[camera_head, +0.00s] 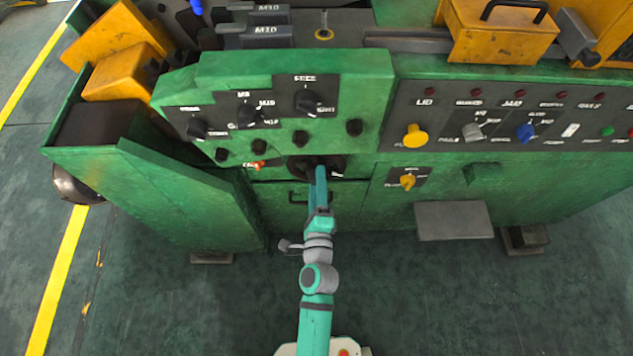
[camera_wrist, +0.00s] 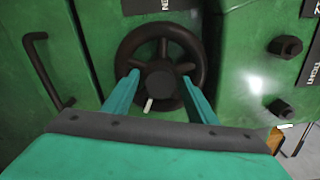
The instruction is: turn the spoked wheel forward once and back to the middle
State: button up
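The dark spoked wheel (camera_wrist: 160,82) is on the green machine front, its round hub facing my wrist camera. A small pale peg (camera_wrist: 149,104) shows at the lower edge of the hub. In the head view, the wheel (camera_head: 297,165) is partly hidden behind my gripper (camera_head: 320,170). In the wrist view, my gripper (camera_wrist: 160,79) is open, its two teal fingers apart on either side of the hub. The fingertips overlap the rim and spokes in the picture. I cannot tell whether they touch the wheel. Nothing is held.
A dark bar handle (camera_wrist: 38,72) is beside the wheel in the wrist view. Dark knobs (camera_wrist: 284,46) are on the other side. A green panel (camera_head: 185,195) juts out left of my arm. A grey step plate (camera_head: 453,220) stands out at right. The floor around is clear.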

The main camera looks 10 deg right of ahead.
jog(key=s, duration=1)
jog(key=shift+s+a, duration=0.4)
jog(key=shift+a, duration=0.05)
dwell(0.4)
